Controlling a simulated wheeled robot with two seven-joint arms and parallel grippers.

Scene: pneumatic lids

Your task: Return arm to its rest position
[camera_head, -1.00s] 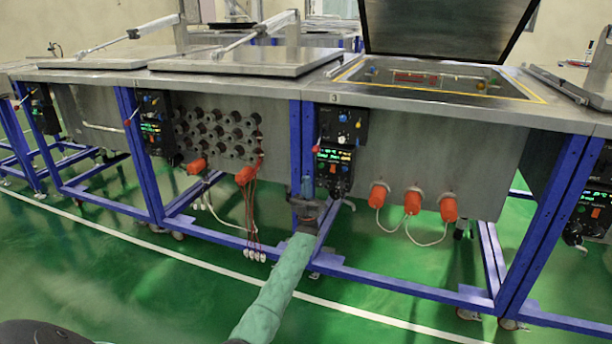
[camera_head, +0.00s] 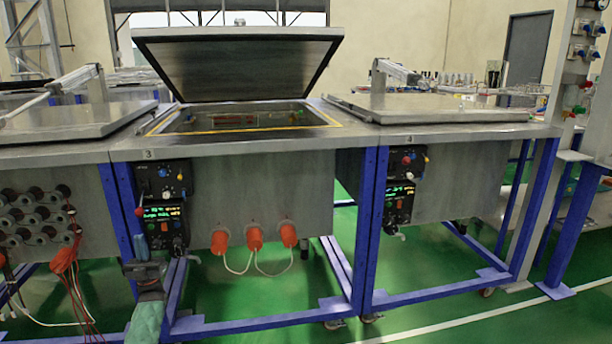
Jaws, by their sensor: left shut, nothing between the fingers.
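My left arm's green-sleeved end reaches up from the bottom left of the head view. Its gripper (camera_head: 141,250) is shut and empty, in front of the lower left of the control panel (camera_head: 163,205) marked 3. I cannot tell whether it touches the panel. Behind that panel is a steel station whose lid (camera_head: 240,62) is raised and tilted back over an open well (camera_head: 240,119) with a yellow border. My right arm and gripper are not in view.
To the right is station 4, with a shut lid (camera_head: 430,107) and its own control panel (camera_head: 401,186). Another shut lid (camera_head: 70,121) lies at left. Orange plugs (camera_head: 254,239) with white cables hang under station 3. Blue frame legs (camera_head: 368,232) stand on green floor, which is open at front right.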

